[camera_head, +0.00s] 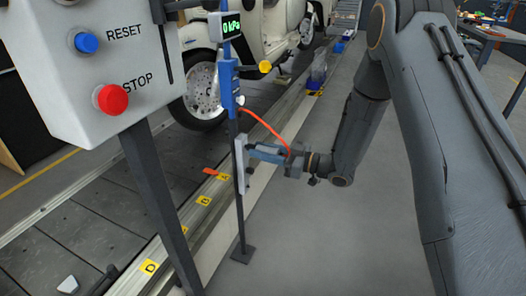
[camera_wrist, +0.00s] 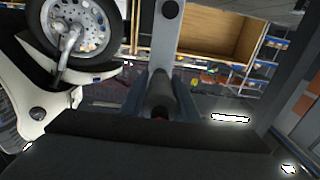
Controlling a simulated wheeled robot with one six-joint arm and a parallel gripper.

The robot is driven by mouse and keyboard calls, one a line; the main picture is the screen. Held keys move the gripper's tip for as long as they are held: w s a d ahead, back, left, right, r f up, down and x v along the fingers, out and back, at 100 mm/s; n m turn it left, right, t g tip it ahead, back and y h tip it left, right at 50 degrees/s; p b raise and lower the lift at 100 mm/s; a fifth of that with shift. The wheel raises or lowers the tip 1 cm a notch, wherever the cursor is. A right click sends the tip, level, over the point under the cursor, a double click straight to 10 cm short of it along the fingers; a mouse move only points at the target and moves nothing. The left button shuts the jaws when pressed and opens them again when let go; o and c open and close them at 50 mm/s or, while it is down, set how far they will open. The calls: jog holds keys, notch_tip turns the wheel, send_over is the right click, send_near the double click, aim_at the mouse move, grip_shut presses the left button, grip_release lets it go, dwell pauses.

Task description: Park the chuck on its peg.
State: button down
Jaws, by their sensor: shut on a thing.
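A thin dark stand (camera_head: 240,215) carries a blue regulator (camera_head: 229,90) and a pale upright plate (camera_head: 242,178). An orange hose (camera_head: 263,122) runs from the regulator to my gripper (camera_head: 258,152). My gripper is level beside the plate, its blue fingers close to it. In the wrist view, my gripper (camera_wrist: 160,92) is shut on the chuck (camera_wrist: 160,88), a dark grey rounded piece between the fingers. A grey plate (camera_wrist: 165,42) with a dark round spot stands beyond it. The peg is not clearly visible, and I cannot tell whether the chuck touches it.
A grey control box (camera_head: 70,60) with RESET and STOP buttons stands at the left on a dark post (camera_head: 160,195). A cream vehicle with a wheel (camera_head: 205,92) stands on the slat conveyor (camera_head: 85,215). The grey floor (camera_head: 305,245) right of the stand is clear.

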jog(key=shift+w+a, duration=0.2)
jog(key=shift+a, duration=0.25)
jog(key=c, duration=1.3)
grip_release()
